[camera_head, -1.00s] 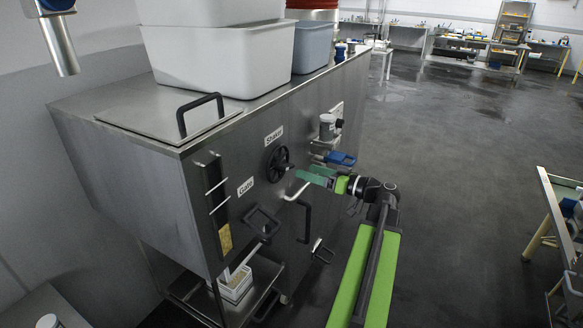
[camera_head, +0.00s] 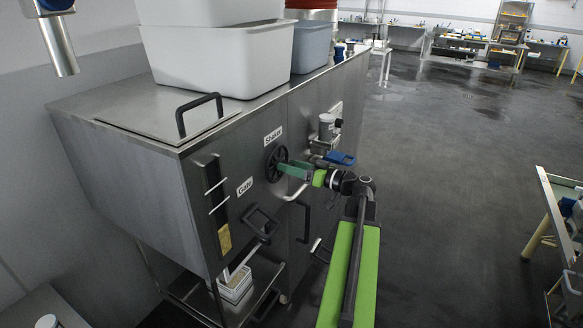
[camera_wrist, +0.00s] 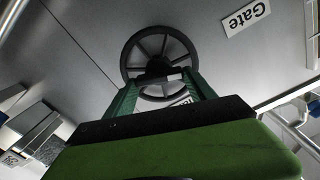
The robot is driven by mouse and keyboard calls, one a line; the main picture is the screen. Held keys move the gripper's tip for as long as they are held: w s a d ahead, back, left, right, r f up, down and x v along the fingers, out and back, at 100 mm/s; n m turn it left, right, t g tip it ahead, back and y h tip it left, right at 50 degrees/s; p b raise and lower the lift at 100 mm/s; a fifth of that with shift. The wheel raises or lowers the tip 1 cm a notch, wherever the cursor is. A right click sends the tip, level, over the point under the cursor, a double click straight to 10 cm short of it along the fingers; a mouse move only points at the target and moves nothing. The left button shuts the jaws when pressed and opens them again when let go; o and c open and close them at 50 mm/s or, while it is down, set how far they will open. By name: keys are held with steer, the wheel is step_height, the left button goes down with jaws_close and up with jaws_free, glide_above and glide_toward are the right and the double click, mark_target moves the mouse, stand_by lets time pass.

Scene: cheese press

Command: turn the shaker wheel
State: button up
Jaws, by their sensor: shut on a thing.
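The shaker wheel (camera_head: 276,164) is a black spoked handwheel on the steel cabinet front, below the "Shaker" label (camera_head: 273,135). It also shows in the wrist view (camera_wrist: 133,52), straight ahead of the fingers. My gripper (camera_head: 284,168) has green fingers and reaches the wheel from the right. In the wrist view its two fingers (camera_wrist: 160,84) stand on either side of the wheel's dark handle and hub area. It is shut on the wheel's handle; the exact contact is partly hidden.
The "Gate" label (camera_head: 245,187) and a dark gate handle (camera_head: 262,222) are left and below. White tubs (camera_head: 222,58) stand on the cabinet top.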

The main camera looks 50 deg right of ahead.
steer(key=c, duration=0.5)
steer(key=shift+o, duration=0.2)
steer(key=shift+m, duration=0.4)
steer(key=m, duration=1.4)
steer(key=f+m+b, duration=0.1)
steer(key=m, duration=0.6)
steer(key=shift+d, duration=0.1)
steer(key=o, duration=1.4)
